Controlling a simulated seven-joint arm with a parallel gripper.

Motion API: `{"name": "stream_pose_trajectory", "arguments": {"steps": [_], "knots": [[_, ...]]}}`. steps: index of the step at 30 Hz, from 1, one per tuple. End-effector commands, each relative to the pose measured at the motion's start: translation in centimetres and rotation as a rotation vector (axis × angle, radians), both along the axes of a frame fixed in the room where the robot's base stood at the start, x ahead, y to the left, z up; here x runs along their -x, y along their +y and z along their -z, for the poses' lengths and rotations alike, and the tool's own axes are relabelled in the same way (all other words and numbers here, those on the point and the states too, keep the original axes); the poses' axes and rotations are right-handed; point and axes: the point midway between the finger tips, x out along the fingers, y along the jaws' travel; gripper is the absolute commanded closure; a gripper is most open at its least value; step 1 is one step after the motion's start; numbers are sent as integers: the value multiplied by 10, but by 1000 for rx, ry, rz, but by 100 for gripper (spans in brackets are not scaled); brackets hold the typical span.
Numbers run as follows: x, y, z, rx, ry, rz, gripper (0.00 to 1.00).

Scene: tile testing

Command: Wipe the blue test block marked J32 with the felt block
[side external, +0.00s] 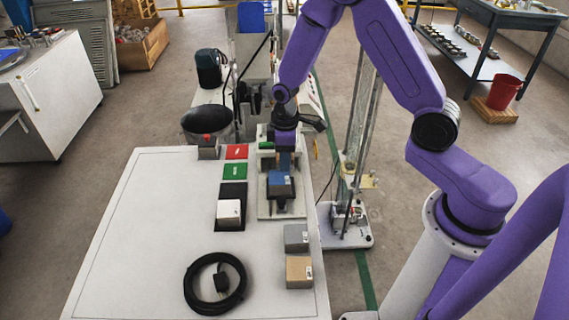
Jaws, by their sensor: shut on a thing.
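The blue test block (281,187) sits in the fixture on the pale plate at the right side of the table. A pale label shows on its near face, but the marking is too small to read. My gripper (286,156) points down just behind the block and close above it. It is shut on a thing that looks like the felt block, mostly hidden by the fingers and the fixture. I cannot tell whether the held piece touches the blue block.
A white block (229,209) stands on a black pad left of the fixture. Grey (296,237) and tan (299,271) blocks stand at the front right. Red (237,152) and green (235,171) squares and a black cable coil (190,287) lie on the table.

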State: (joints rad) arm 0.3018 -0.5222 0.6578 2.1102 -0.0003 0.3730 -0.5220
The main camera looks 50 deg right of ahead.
Motion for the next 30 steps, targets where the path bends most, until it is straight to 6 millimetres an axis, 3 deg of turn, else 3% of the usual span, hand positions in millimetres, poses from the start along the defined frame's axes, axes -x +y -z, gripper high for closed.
{"name": "stream_pose_trajectory", "arguments": {"steps": [12, 30], "knots": [[0, 0, -32, 0, 0, 1, 88], [0, 0, -34, 0, 0, 0, 88]]}}
